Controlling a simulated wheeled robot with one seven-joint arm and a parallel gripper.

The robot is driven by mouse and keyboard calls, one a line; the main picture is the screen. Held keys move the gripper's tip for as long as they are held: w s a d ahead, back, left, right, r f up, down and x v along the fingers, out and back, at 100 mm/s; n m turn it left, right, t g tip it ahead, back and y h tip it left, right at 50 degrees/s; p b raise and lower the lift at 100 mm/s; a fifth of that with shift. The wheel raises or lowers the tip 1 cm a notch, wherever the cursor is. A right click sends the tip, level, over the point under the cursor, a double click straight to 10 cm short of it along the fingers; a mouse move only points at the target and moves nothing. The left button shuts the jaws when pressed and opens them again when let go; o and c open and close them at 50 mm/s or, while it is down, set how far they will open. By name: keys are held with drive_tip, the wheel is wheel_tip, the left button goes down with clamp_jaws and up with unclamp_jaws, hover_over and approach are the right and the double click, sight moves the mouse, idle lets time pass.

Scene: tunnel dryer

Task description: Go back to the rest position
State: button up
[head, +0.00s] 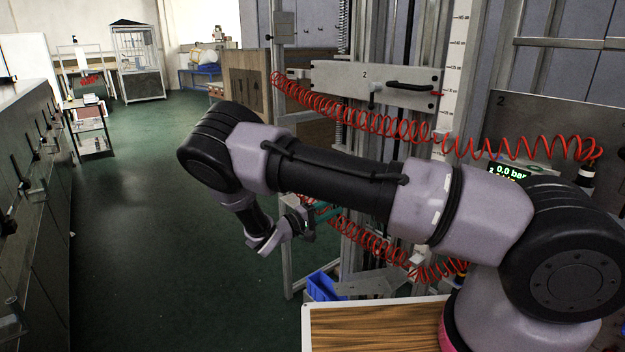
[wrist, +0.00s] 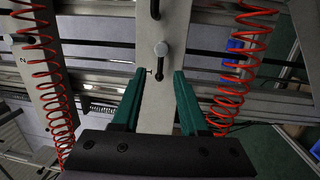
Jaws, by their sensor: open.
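My gripper (wrist: 158,92) shows in the wrist view with its two green fingers apart and nothing between them. Behind the fingers is a pale metal plate with a dark-tipped metal pin or knob (wrist: 161,50), apart from the fingertips. In the head view my arm reaches across the middle of the picture, bent at the elbow.
Red coiled hoses (head: 350,113) hang across the metal frame, close to my arm. A plate marked 2 (head: 325,82) and a pressure display (head: 508,174) sit on the frame. A blue bin (head: 323,287) is low down. The green floor (head: 150,220) at left is clear. A bench lines the left edge.

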drive_tip(key=s+d+r+m+g+y, duration=0.4)
drive_tip(key=d+r+g+y, duration=0.15)
drive_tip(key=r, duration=0.35)
drive_tip(key=s+d+r+m+g+y, duration=0.3)
drive_tip(key=s+d+r+g+y, duration=0.3)
drive_tip(key=r, duration=0.3)
drive_tip(key=s+d+r+m+t+y, duration=0.2)
drive_tip(key=s+r+t+y, duration=0.5)
drive_tip(key=s+r, duration=0.9)
wheel_tip(320, 180, up, 4)
drive_tip(key=shift+d+r+m+t, duration=0.1)
drive_tip(key=shift+d+m+t, duration=0.4)
drive_tip(key=shift+t, duration=0.55)
